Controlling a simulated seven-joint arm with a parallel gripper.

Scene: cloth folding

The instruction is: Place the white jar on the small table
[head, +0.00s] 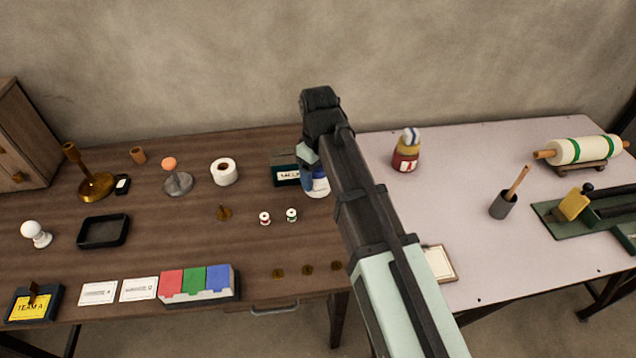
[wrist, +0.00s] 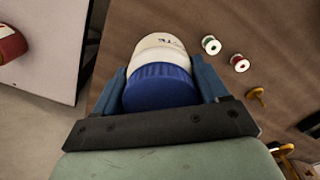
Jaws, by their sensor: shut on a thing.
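The white jar (wrist: 160,45) has a blue lid and dark lettering, and sits between the two blue fingers of my gripper (wrist: 159,76) in the wrist view. My gripper is shut on it at the lid end. In the head view, the jar (head: 321,188) shows only in part beside my gripper (head: 312,178), over the right end of the brown wooden table (head: 130,255); my arm hides much of it. I cannot tell whether its base touches the wood. A pale-topped table (head: 465,160) stands to the right; which table is the small one is unclear.
The pale table holds a red-and-yellow bottle (head: 405,155), a grey cup (head: 503,205), a rolling pin (head: 583,150) and a framed card (head: 439,263). Its middle is clear. Near the jar are a labelled block (head: 286,174), two small spools (head: 291,215) and a white roll (head: 223,171).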

